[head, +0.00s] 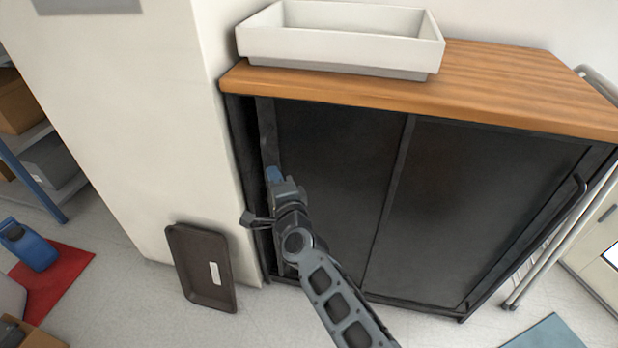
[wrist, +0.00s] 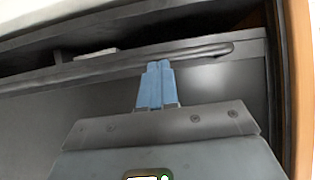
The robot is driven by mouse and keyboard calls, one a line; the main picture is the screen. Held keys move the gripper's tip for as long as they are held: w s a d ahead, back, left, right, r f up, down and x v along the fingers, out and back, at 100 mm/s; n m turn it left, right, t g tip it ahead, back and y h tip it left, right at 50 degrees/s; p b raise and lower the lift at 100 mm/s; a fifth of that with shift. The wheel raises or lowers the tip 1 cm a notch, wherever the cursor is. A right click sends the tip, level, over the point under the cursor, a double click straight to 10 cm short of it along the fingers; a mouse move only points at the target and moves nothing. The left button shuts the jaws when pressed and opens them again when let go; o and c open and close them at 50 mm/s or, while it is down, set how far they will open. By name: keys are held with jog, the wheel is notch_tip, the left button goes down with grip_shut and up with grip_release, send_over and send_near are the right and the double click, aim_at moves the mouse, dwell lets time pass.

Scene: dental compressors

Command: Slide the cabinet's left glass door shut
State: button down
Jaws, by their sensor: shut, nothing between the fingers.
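The black cabinet (head: 255,97) has a wooden top and two dark sliding doors. Its left door (head: 335,150) stands a little open, with a narrow dark gap (head: 248,140) along the cabinet's left side. A long bar handle (wrist: 110,66) runs along that door's left edge; it also shows in the head view (head: 267,135). My gripper (head: 272,173) is in front of this edge. In the wrist view its blue fingertips (wrist: 157,68) are shut together, empty, at the handle; I cannot tell whether they touch it. The right door (head: 475,200) looks closed, with a handle (head: 577,200) at its right.
A white tray (head: 340,55) stands on the wooden top (head: 520,85). A white wall block (head: 150,120) is close on the cabinet's left. A dark brown tray (head: 203,268) leans against it. A metal rail (head: 560,240) stands at the right.

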jog(key=a, duration=0.2)
jog(key=w+a, duration=0.1)
jog(key=a, duration=0.1)
jog(key=shift+w+r, duration=0.1)
jog(key=shift+w, duration=0.05)
jog(key=shift+a, duration=0.1)
